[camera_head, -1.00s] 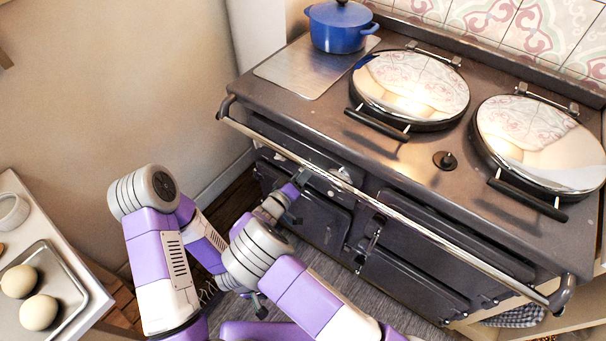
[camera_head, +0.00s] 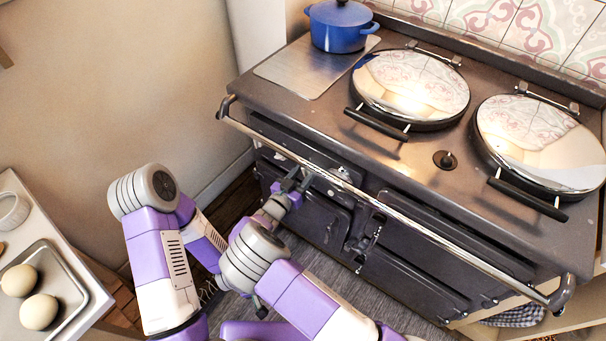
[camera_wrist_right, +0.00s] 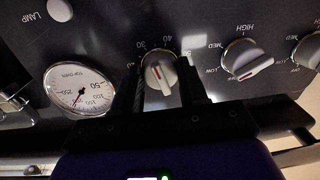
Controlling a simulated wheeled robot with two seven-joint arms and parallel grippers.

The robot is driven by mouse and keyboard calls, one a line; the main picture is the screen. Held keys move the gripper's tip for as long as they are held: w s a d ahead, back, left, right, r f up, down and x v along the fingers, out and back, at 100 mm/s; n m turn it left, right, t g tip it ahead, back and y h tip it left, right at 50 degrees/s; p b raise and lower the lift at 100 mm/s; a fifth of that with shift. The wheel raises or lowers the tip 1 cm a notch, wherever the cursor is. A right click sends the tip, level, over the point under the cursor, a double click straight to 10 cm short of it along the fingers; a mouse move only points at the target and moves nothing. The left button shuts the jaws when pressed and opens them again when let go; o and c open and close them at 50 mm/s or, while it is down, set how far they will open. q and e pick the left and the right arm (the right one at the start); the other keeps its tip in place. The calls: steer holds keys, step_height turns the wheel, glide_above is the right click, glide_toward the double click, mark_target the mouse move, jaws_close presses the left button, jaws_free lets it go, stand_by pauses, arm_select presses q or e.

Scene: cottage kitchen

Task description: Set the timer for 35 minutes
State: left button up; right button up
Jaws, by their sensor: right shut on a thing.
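The timer knob (camera_wrist_right: 160,74) is a pale, round dial with a red mark on the stove's dark front panel. In the right wrist view the numbers 30, 40 and 50 show around its upper side. The red mark points up and slightly left, seemingly between 30 and 40. My right gripper (camera_wrist_right: 162,92) is shut on the knob, one finger on each side. In the head view my right gripper (camera_head: 294,183) is at the stove front, below the rail, and hides the knob. A small dark part low in that view may be my left gripper (camera_head: 261,307), mostly hidden by my arms.
A white temperature gauge (camera_wrist_right: 80,90) is left of the timer; LOW-MED-HIGH knobs (camera_wrist_right: 246,60) are to its right. A metal rail (camera_head: 400,218) crosses the stove front. A blue pot (camera_head: 340,28) stands on top. A tray (camera_head: 58,268) is at the left.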

steer(key=shift+m, duration=1)
steer(key=o, duration=1.1)
steer(key=shift+c, duration=0.2)
